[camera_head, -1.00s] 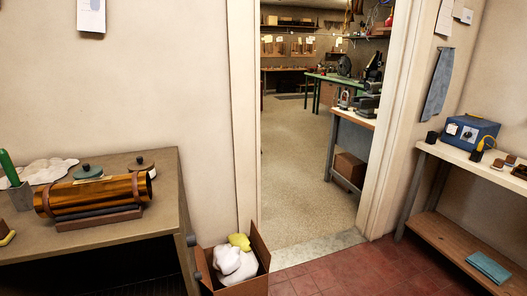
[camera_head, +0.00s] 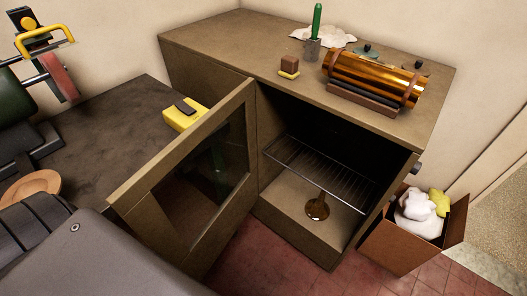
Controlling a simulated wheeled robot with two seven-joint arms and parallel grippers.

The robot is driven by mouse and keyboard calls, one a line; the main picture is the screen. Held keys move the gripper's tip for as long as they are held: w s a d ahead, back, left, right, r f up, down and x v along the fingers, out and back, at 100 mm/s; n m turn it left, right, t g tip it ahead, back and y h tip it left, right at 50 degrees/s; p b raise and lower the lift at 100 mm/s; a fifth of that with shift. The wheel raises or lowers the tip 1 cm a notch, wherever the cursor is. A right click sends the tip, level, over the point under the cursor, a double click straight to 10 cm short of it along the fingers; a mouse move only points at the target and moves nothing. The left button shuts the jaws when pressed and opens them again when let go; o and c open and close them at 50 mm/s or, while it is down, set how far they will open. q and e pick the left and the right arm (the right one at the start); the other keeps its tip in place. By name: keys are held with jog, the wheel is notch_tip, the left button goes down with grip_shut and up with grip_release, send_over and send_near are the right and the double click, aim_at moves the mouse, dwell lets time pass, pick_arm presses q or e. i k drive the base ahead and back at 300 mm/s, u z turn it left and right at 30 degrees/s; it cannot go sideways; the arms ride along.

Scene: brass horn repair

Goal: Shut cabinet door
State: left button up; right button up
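The cabinet (camera_head: 190,50) is a brown box with an open front, standing against the wall. Its door (camera_head: 150,176), a brown frame around a dark glass panel (camera_head: 205,165), stands wide open. It is hinged at the left side of the opening and swung out toward the lower left. Inside are a wire rack (camera_head: 320,170) and, on the cabinet floor, a small brass piece with a round base (camera_head: 317,207). Neither of my grippers is in view.
On the cabinet top are a brass cylinder on a stand (camera_head: 372,78), a green-handled tool in a cup (camera_head: 314,35) and a small block. A cardboard box (camera_head: 400,240) with white and yellow cloths stands to the right. A dark bench (camera_head: 110,130) with a yellow item is left.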

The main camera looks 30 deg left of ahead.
aim_at(134, 202)
jog(key=u, duration=1.35)
jog(key=k, duration=1.1)
jog(key=u, duration=1.55)
jog(key=k, duration=0.35)
jog(key=u, duration=0.3)
